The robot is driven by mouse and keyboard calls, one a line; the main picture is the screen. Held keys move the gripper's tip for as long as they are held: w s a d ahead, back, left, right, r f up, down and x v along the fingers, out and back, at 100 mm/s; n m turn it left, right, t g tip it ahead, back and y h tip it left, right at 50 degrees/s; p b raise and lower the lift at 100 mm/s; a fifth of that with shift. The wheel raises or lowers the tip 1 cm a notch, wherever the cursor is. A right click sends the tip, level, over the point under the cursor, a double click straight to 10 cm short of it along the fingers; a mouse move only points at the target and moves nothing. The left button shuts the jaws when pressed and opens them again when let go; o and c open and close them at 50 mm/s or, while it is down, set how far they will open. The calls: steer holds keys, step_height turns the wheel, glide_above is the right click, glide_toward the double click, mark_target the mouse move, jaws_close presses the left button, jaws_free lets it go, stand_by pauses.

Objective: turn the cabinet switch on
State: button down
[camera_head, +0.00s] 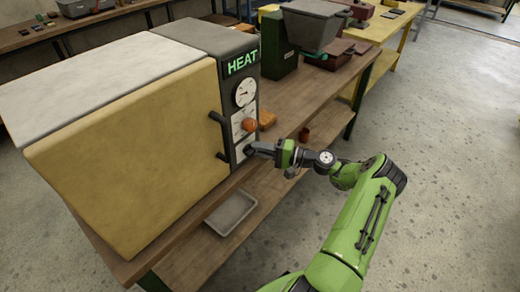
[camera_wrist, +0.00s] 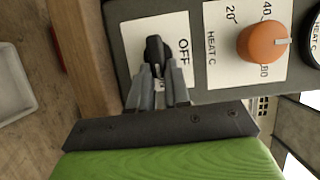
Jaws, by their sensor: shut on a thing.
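The cabinet (camera_head: 130,150) is a large box with a yellow side, a pale top and a dark grey control panel, on a wooden bench. The switch (camera_wrist: 155,47) is a black knob on a white plate near the panel's bottom. "OFF" is readable beside it in the wrist view; another label is mostly hidden behind my fingers. My gripper (camera_wrist: 160,72) is shut on the switch, with a finger on either side of its lower part. In the head view my gripper (camera_head: 254,147) reaches the panel from the right and covers most of the switch.
An orange dial (camera_head: 250,125) and a round gauge (camera_head: 245,92) sit above the switch. Green "HEAT" letters (camera_head: 242,62) glow at the top. A grey tray (camera_head: 231,212) lies on the lower shelf. Open floor is to the right.

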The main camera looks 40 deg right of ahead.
stand_by(0.4)
steer(key=c, duration=1.1)
jaws_free()
steer(key=v, duration=1.6)
steer(key=shift+f+p, duration=0.1)
steer(key=shift+p, duration=0.2)
